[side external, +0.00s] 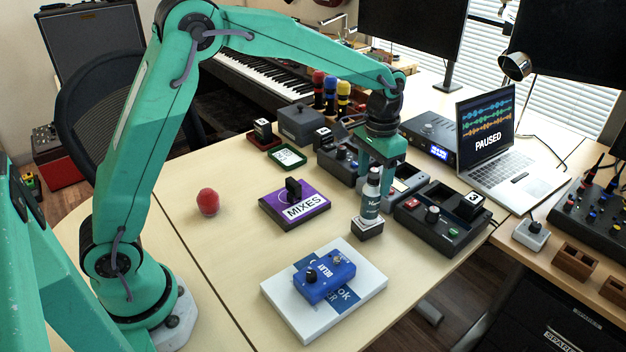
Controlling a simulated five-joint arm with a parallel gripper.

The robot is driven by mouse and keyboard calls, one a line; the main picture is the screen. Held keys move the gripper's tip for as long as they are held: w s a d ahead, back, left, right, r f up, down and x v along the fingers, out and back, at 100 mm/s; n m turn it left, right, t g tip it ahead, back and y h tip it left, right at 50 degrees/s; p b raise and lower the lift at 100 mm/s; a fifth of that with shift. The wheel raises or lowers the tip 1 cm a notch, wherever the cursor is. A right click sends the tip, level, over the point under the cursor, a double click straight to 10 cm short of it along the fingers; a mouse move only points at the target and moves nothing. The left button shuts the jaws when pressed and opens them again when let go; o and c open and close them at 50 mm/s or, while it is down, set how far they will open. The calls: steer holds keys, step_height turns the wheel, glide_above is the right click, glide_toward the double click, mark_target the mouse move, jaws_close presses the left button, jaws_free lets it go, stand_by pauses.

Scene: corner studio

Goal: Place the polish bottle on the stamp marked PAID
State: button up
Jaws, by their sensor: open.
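The polish bottle (371,201), grey-green with white lettering and a pale cap, is upright at the front of the table. Its base appears to be on a small dark block (367,231) with a pale top edge; I cannot tell contact for sure. This block may be a stamp, but no PAID marking is readable on it. My gripper (376,171) points down at the bottle's top, with its fingers open around or just behind the cap. Part of the cap area is hard to make out against the fingers.
A blue pedal (325,278) lies on a white book (285,294) in front. A purple MIXES box (283,213) and red ball (208,202) are left. A black device (440,220) stands close right. A stamp (263,128) and laptop (487,140) are farther back.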

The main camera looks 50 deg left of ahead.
steer(key=shift+r, duration=3.2)
steer(key=shift+s+a+r, duration=0.15)
steer(key=shift+s+r, duration=0.15)
steer(key=shift+r, duration=0.05)
steer(key=s+a+r+n+t, duration=0.1)
steer(key=s+a+r, duration=0.15)
steer(key=s, duration=0.35)
steer(key=s+a+r+t, duration=0.2)
steer(key=s+r, duration=0.2)
steer(key=s, duration=0.3)
steer(key=s+a+f+t, duration=0.1)
steer(key=s, duration=0.5)
steer(key=s+a+f+t, duration=0.1)
steer(key=s+a+f, duration=0.1)
steer(key=s, duration=0.5)
steer(key=shift+f+n+t, duration=0.15)
steer(key=shift+n+t, duration=0.15)
steer(key=shift+n, duration=0.1)
steer(key=shift+a, duration=0.1)
